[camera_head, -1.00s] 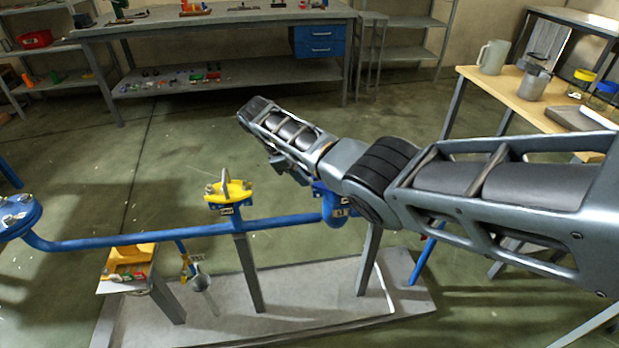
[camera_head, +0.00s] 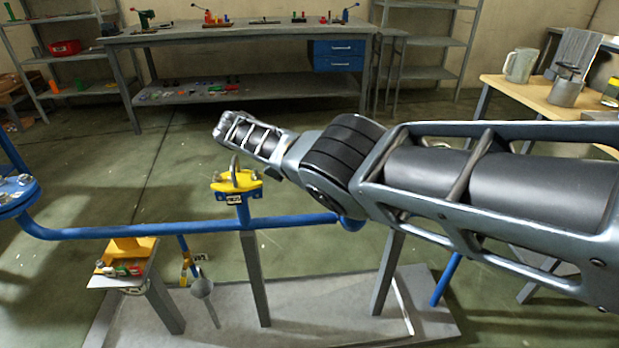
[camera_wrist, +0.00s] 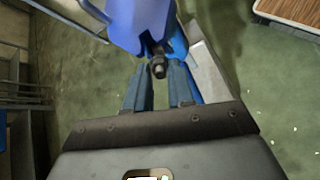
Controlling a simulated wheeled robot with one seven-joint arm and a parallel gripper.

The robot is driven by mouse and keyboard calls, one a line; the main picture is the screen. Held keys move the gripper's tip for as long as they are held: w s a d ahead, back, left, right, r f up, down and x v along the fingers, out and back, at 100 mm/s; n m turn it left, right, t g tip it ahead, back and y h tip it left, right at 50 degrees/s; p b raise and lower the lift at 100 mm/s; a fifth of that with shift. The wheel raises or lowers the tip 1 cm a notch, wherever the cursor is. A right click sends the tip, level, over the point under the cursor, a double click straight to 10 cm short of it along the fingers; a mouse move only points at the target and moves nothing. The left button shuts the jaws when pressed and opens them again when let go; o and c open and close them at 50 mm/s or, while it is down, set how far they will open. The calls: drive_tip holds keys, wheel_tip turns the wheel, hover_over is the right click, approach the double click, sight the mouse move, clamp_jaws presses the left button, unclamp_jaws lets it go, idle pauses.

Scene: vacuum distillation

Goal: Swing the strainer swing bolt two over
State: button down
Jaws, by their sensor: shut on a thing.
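In the wrist view, the two fingers of my gripper (camera_wrist: 159,88) are close around a small dark bolt end (camera_wrist: 158,68), which I take to be swing bolt two. It sits just under the notched edge of a blue body (camera_wrist: 140,22), seemingly the strainer. In the head view, only a bit of blue fitting (camera_head: 350,223) shows at the right end of the blue pipe (camera_head: 180,230). My arm hides the rest of it, the bolts and my gripper there.
A yellow-topped fitting with a metal loop (camera_head: 237,183) stands on the pipe left of my arm. A blue flange (camera_head: 17,193) is at the far left. A small stand (camera_head: 120,280) holds small coloured items. A wooden table (camera_head: 530,95) is at the right, a workbench (camera_head: 230,38) behind.

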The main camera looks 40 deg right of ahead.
idle(0.4)
drive_tip(key=c, duration=1.2)
unclamp_jaws()
drive_tip(key=shift+b+v, duration=2.45)
drive_tip(key=shift+v, duration=1.45)
